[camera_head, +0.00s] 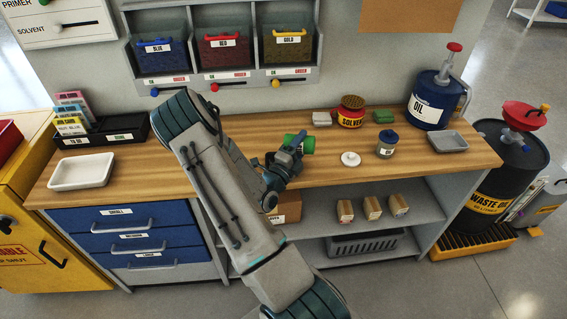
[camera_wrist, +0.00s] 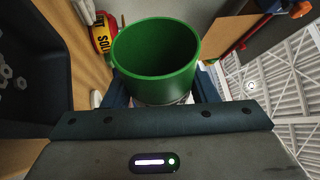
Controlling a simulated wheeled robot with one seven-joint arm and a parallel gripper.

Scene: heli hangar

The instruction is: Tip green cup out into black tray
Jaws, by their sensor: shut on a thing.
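My gripper (camera_head: 291,152) is shut on the green cup (camera_head: 307,145) and holds it above the middle of the workbench. In the wrist view the green cup (camera_wrist: 157,55) sits between the fingers, and its inner wall shows with nothing visible inside. With the ceiling at the right of that view, the cup appears tipped well over to its side. A dark tray (camera_wrist: 48,50) fills the left edge of the wrist view, with several pale rings (camera_wrist: 5,78) in it. I cannot make out this tray in the head view, where my arm covers part of the bench.
On the bench (camera_head: 330,172) stand a white tray (camera_head: 82,172), a card holder (camera_head: 108,138), a solvent can (camera_head: 351,112), a white lid (camera_head: 350,159), a small jar (camera_head: 387,144), an oil can (camera_head: 432,101) and a grey tray (camera_head: 449,142). Wall bins (camera_head: 226,50) hang behind.

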